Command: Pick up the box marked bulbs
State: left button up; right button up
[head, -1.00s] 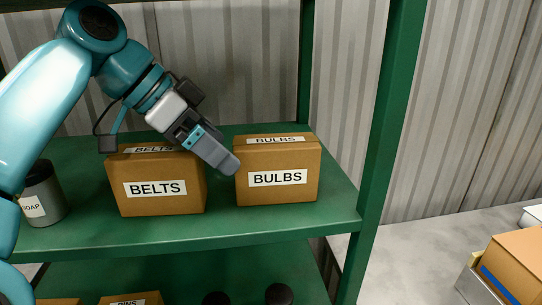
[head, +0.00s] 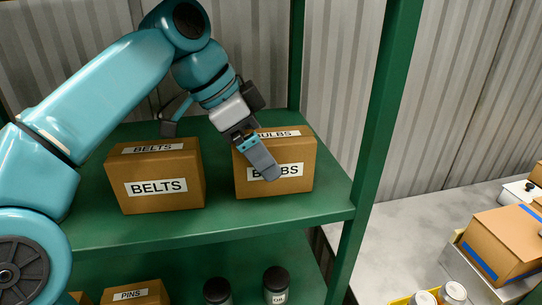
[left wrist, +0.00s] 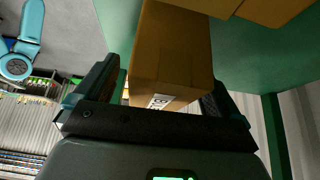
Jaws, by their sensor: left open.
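The brown box marked BULBS (head: 299,186) stands upright on the green shelf, right of the BELTS box. My left gripper (head: 266,168) is in front of it in the head view and covers the middle of its front label. In the left wrist view the left gripper (left wrist: 165,80) is open, with a finger on either side of a brown box (left wrist: 170,45). This looks to be the bulbs box; its label is mostly cut off by the gripper body. I cannot tell whether the fingers touch it. My right gripper is not in view.
The BELTS box (head: 157,189) stands to the left on the same green shelf (head: 225,231). A green post (head: 372,150) rises at the shelf's right end. Below are a PINS box (head: 134,294) and dark-lidded jars (head: 276,280).

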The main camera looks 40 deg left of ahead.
aim_at(278, 152)
pick_arm(q)
jog(key=shift+w+d, duration=1.05)
jog(key=shift+w+f, duration=0.15)
jog(key=shift+f, duration=0.3)
jog(key=shift+a, duration=0.15)
jog(key=shift+f, duration=0.15)
jog(key=shift+f, duration=0.1)
jog(key=shift+c, duration=0.3)
jog(key=c, duration=1.1)
